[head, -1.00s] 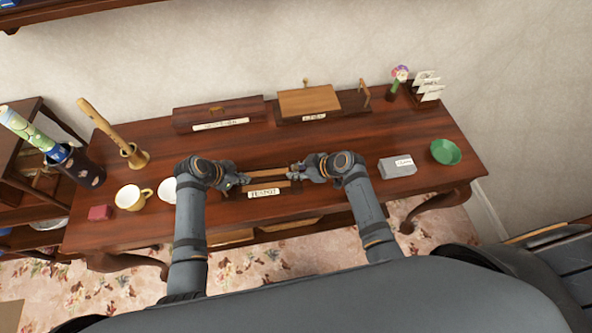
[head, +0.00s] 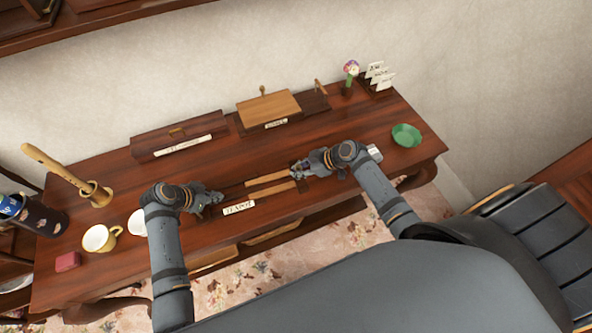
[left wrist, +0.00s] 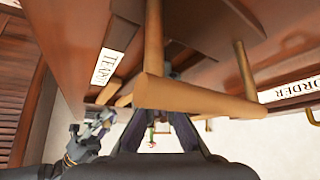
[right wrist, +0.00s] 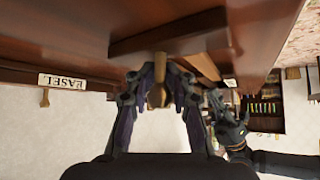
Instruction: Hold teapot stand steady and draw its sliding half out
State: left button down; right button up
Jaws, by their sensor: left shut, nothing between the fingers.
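The teapot stand (head: 270,179) lies on the table, with pale wooden rails and a TEAPOT label (head: 239,208) at its front. My left gripper (head: 217,199) is at the stand's left end, shut with nothing between its fingers. In the left wrist view a wooden crossbar with two rods (left wrist: 200,97) crosses in front of its fingers and hides the tips. My right gripper (head: 298,168) is at the stand's right end. In the right wrist view its fingers close from both sides on a small wooden knob (right wrist: 157,95) of the sliding half.
A grey box (head: 374,152) is beside my right arm; a green bowl (head: 407,135) lies further right. A labelled easel (head: 268,107) stands behind.

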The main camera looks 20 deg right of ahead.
pick_arm(q)
jog(key=shift+s+a+f, duration=0.1)
jog(key=shift+s+f, duration=0.2)
jog(key=shift+f, duration=0.1)
pick_arm(e)
jog(key=o, duration=0.5)
jog(key=v, duration=1.2)
jog(key=shift+s, duration=0.1)
jog(key=shift+r, duration=0.1)
pick_arm(q)
jog(key=shift+w+r+p, duration=0.2)
jog(key=shift+r+p, duration=0.6)
jog(key=shift+p, duration=0.1)
notch_tip(320, 180, up, 5)
jog(key=p, duration=0.5)
jog(key=shift+w, duration=0.15)
pick_arm(e)
notch_tip(320, 180, up, 7)
jog(key=shift+f, duration=0.2)
